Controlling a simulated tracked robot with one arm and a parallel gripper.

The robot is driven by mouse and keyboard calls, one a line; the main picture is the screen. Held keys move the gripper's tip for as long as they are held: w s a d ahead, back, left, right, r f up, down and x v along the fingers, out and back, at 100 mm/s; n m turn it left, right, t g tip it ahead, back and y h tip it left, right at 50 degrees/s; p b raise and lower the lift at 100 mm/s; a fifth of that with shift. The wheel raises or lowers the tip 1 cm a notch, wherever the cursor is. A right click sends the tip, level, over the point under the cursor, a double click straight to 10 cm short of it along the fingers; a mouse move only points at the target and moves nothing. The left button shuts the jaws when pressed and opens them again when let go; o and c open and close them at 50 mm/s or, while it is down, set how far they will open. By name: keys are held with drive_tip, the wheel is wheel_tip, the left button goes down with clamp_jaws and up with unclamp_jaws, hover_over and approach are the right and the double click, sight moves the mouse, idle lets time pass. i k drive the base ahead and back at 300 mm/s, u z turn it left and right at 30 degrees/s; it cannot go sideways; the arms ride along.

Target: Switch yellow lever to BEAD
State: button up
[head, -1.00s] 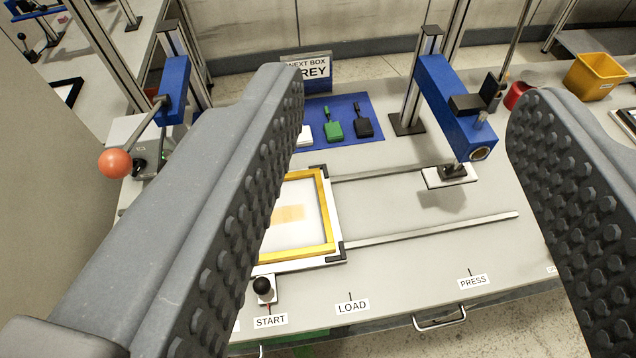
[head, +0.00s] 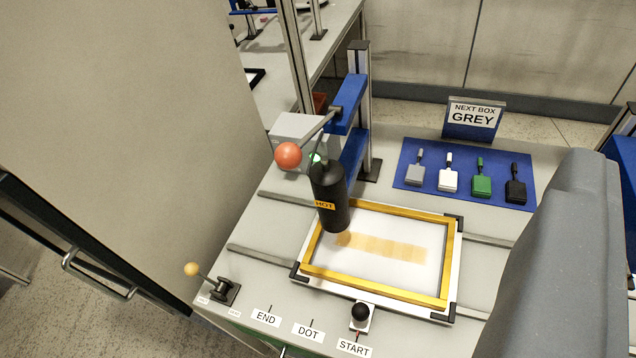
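The yellow lever (head: 191,269) is a small yellow ball on a short metal arm. It comes from a dark bracket (head: 223,291) at the front left corner of the bench and leans left. Two small labels lie in front of it, too small to read. My gripper (head: 570,255) shows only one large grey finger at the right edge. Background shows past this finger's inner side, so it is not closed against the other, which is out of frame. It is well right of the lever and holds nothing visible.
A black "HOT" cylinder (head: 330,197) hangs over the yellow-framed tray (head: 447,262). An orange ball handle (head: 288,155) stands behind it. A black knob (head: 360,312) is by START. A blue mat (head: 405,178) holds several coloured tools, before a "GREY" sign (head: 474,116).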

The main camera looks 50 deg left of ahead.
sight(191, 268)
drive_tip(key=u, duration=1.8)
drive_tip(key=k, duration=0.5)
drive_tip(key=z, duration=0.55)
drive_tip(key=i, duration=0.2)
